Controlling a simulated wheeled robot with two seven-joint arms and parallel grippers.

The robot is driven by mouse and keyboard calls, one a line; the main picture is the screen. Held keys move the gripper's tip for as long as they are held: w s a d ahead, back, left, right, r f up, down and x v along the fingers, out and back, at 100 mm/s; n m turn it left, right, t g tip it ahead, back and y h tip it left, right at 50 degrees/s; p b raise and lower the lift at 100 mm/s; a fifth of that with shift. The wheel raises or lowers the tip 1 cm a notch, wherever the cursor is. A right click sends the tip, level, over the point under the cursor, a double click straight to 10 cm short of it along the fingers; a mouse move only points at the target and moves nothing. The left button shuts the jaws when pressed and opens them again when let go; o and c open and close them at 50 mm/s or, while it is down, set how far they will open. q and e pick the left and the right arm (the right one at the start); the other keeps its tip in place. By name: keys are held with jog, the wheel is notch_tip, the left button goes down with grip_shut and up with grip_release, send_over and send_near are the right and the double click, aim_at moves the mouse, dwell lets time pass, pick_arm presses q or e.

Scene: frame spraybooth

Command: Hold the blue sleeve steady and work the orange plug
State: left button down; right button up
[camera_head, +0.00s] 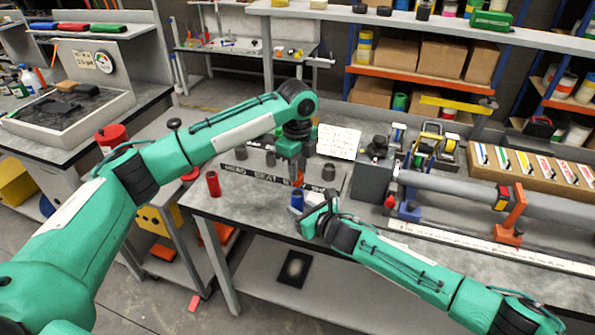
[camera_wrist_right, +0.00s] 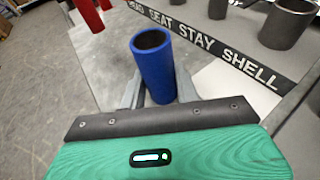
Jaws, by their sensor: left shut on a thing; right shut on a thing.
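The blue sleeve (camera_head: 297,199) stands at the near edge of the grey bench. My right gripper (camera_head: 309,207) is shut on it; the right wrist view shows the sleeve (camera_wrist_right: 154,70) upright between the fingers (camera_wrist_right: 155,95), its open top empty. My left gripper (camera_head: 297,170) points down just behind and above the sleeve in the head view. It is shut on the orange plug (camera_head: 298,181), of which only a small part shows. The plug looks apart from the sleeve, but its height over the bench is hard to tell.
A red tube (camera_head: 213,184) stands left of the sleeve. A dark lettered strip (camera_wrist_right: 215,43) lies behind the sleeve, with several grey cylinders near it. A white note (camera_head: 339,141) and a dark grey machine block (camera_head: 372,181) stand to the right.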

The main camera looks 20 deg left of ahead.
dwell(0.3)
jog(key=o, duration=0.8)
jog(key=shift+o, duration=0.2)
jog(key=v, duration=1.2)
